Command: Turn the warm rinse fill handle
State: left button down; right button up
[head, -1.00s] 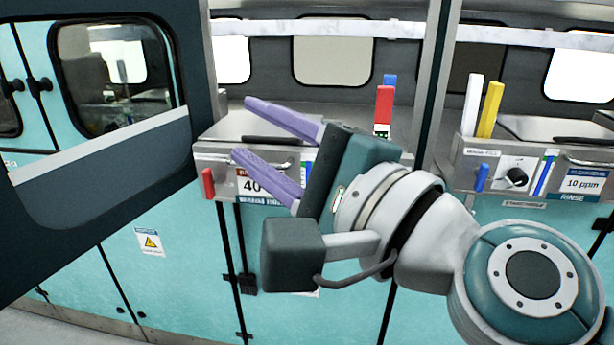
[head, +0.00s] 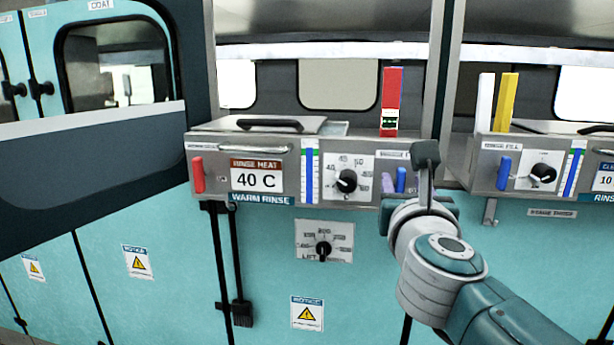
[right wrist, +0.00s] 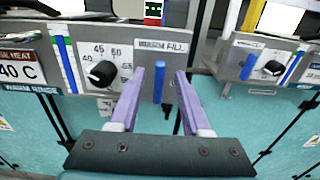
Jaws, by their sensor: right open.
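The warm rinse fill handle is a small upright blue lever (head: 401,180) at the right end of the warm rinse module (head: 218,170). In the right wrist view the blue handle (right wrist: 158,83) stands below a label that reads as warm fill. My right gripper (right wrist: 158,75) is open, with its two purple fingers pointing at the panel and the handle showing between them. I cannot tell whether the fingertips reach past it. In the head view the right gripper (head: 395,183) is mostly hidden behind its own wrist. My left gripper is not in view.
A black temperature knob (head: 347,181) is just left of the handle, and a red handle (head: 197,174) is at the module's left end. A lift knob (head: 323,249) sits below. The neighbouring module on the right has its own blue handle (head: 504,173).

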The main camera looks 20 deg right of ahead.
jog(key=shift+x, duration=1.15)
grip_shut()
